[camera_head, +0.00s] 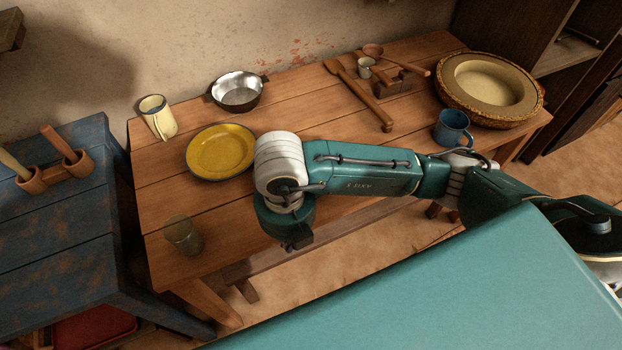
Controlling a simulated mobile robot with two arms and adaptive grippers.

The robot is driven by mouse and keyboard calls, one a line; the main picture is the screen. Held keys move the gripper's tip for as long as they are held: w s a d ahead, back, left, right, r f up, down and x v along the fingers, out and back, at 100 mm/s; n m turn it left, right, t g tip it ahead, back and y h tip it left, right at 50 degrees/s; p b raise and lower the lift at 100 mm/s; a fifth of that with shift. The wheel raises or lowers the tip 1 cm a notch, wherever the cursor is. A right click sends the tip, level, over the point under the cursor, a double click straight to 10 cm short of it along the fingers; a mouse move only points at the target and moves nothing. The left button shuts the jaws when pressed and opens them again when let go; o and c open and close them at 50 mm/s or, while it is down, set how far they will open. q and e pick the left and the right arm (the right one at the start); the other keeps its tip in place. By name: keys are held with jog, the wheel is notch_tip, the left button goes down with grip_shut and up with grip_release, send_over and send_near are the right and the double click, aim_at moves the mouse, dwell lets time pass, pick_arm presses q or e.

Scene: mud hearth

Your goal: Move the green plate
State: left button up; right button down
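The only plate I can make out is a round yellow plate (221,150) with a dark edge, lying flat on the left half of the wooden table. I see no plate that looks green. My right arm reaches in from the right across the table's front. My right gripper (298,243) points down near the table's front edge, to the right of and nearer than the plate, apart from it. Its fingers are small, dark and partly hidden by the wrist, so their opening is unclear. My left gripper is out of view.
Around the plate stand a cream mug (158,118), a metal pan (237,91) and a greenish glass (183,236). A blue mug (453,128), a woven basket (488,88) and wooden utensils (362,96) are to the right. A blue bench (50,225) adjoins at left.

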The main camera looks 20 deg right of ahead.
jog(key=w, duration=0.1)
jog(key=w+d+p, duration=0.1)
jog(key=w, duration=0.2)
jog(key=shift+w+d+r, duration=0.1)
jog(key=shift+d+r, duration=0.05)
jog(key=shift+r, duration=0.15)
jog(key=w+d, duration=0.1)
jog(key=w, duration=0.1)
jog(key=w+d+p, duration=0.1)
jog(key=w, duration=0.1)
jog(key=w+d+p, duration=0.1)
jog(key=w, duration=0.1)
jog(key=shift+f, duration=0.1)
jog(key=shift+w+f, duration=0.15)
jog(key=shift+f, duration=0.65)
jog(key=shift+d+f, duration=0.1)
jog(key=shift+f, duration=0.05)
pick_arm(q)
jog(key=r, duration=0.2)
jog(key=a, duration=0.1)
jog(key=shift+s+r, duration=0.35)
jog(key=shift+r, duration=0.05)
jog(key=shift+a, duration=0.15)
